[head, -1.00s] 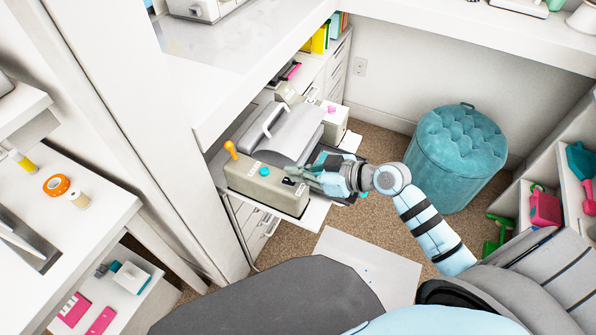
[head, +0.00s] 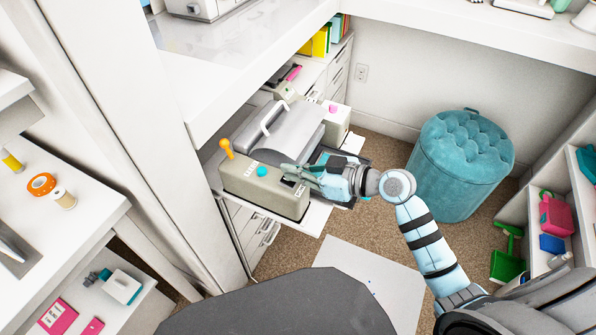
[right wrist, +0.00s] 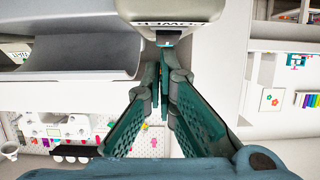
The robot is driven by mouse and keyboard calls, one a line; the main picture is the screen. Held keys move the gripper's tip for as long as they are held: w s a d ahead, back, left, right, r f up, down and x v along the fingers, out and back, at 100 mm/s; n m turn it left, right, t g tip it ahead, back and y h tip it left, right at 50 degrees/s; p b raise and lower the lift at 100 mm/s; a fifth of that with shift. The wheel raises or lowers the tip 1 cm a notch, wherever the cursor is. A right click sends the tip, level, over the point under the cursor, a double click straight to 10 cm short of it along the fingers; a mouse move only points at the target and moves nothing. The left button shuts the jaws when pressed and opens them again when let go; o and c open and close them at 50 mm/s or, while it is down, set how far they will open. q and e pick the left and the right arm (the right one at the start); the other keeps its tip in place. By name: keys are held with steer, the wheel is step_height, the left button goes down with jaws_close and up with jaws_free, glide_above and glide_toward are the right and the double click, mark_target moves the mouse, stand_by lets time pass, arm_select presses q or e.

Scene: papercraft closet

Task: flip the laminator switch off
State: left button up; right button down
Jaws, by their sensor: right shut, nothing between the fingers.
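The laminator (head: 250,187) is a beige and grey machine on a pulled-out white shelf. It has an orange lever (head: 226,148) and a teal knob (head: 262,171). Its dark switch (head: 288,182) is at the right end of the front body, partly hidden by my right gripper (head: 286,172). In the right wrist view the switch (right wrist: 167,38) shows under an upside-down POWER label. The right gripper's fingertips (right wrist: 160,72) are together and empty, just short of the switch; contact cannot be told. I cannot tell the switch's position. My left gripper is not in view.
A white counter (head: 235,60) overhangs behind the laminator. A teal tufted stool (head: 462,165) stands on the carpet at right. A white desk (head: 80,225) is at left.

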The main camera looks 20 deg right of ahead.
mark_target(297, 184)
stand_by(0.3)
steer(key=r+p, duration=0.3)
steer(key=r, duration=0.1)
steer(key=shift+s+d, duration=0.15)
steer(key=shift+d, duration=0.1)
steer(key=s+d, duration=0.7)
steer(key=shift+s+b, duration=0.15)
steer(key=shift+b, duration=0.2)
steer(key=shift+d+r, duration=0.1)
